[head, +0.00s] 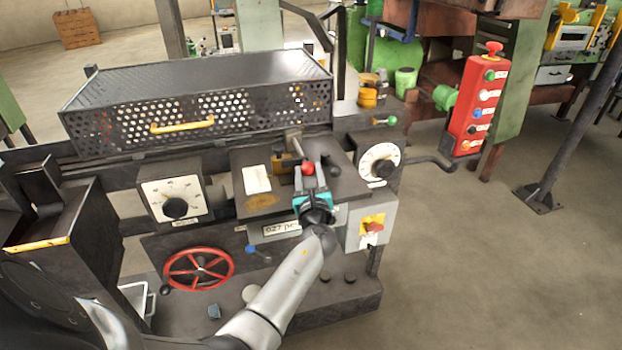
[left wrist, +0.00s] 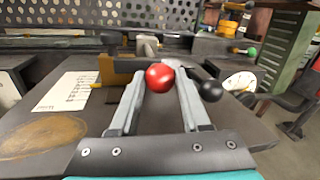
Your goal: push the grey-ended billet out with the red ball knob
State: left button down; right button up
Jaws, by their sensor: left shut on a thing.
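The red ball knob (head: 308,169) is over the dark table top of the machine. It also shows in the left wrist view (left wrist: 160,77), between my fingertips. My left gripper (head: 310,175) is shut on it, one finger on each side. A black ball knob (left wrist: 210,91) is just outside the right finger in the left wrist view. I cannot make out a grey-ended billet for certain in either view. My right gripper is not in view.
A perforated guard with a yellow handle (head: 183,125) stands behind the table top. A white sheet (head: 256,179) lies left of the gripper. A red handwheel (head: 198,269) is below left. A red button box (head: 475,105) hangs at right.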

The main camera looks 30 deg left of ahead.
pick_arm(q)
jog(key=shift+a+r, duration=0.1)
jog(key=shift+c, duration=1.9)
grip_release()
jog(key=shift+w, duration=0.15)
jog(key=shift+s+d, duration=0.3)
jog(key=shift+s, duration=0.3)
jog(key=v, duration=1.4)
jog(key=shift+d+p, duration=0.15)
jog(key=shift+p, duration=0.2)
jog(key=shift+w, duration=0.15)
